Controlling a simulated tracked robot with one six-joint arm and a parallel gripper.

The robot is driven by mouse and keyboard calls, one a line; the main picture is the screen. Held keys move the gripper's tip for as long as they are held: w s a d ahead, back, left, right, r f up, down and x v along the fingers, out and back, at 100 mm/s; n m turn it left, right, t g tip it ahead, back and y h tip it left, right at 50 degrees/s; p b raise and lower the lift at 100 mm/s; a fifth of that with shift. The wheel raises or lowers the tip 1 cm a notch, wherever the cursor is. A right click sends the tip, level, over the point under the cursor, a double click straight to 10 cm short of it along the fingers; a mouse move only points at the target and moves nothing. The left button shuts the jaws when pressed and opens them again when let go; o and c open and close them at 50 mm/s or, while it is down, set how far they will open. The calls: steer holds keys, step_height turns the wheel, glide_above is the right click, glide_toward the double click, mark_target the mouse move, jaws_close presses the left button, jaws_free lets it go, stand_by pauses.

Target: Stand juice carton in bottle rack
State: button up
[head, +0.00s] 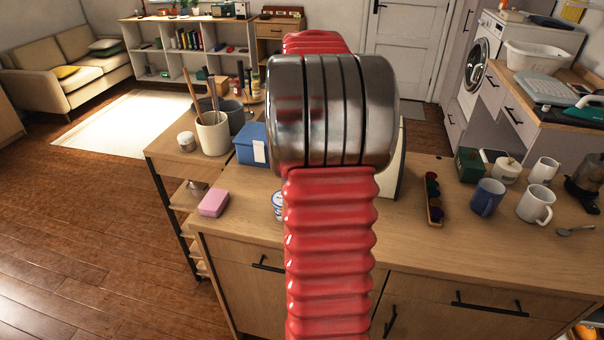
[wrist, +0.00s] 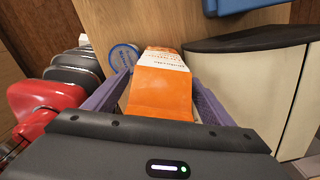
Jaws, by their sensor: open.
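An orange and white carton (wrist: 160,92), which looks like the juice carton, shows in the middle of the wrist view. My gripper (wrist: 156,76) is open, with its purple fingers on either side of the carton. I cannot tell whether either finger touches it. The gripper body hides the carton's near end. In the head view my red arm covers the middle, and the carton and gripper are hidden behind it. I cannot make out the bottle rack in either view.
A small round tub (wrist: 123,57) stands close left of the carton. A cream, black-topped container (wrist: 258,85) is close on the right. The blue box (head: 250,145), pink block (head: 214,202) and utensil crock (head: 213,134) stand left; mugs (head: 487,197) stand right.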

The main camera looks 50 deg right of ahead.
steer(key=shift+c, duration=0.7)
steer(key=shift+r, duration=0.1)
jaws_close()
stand_by(0.4)
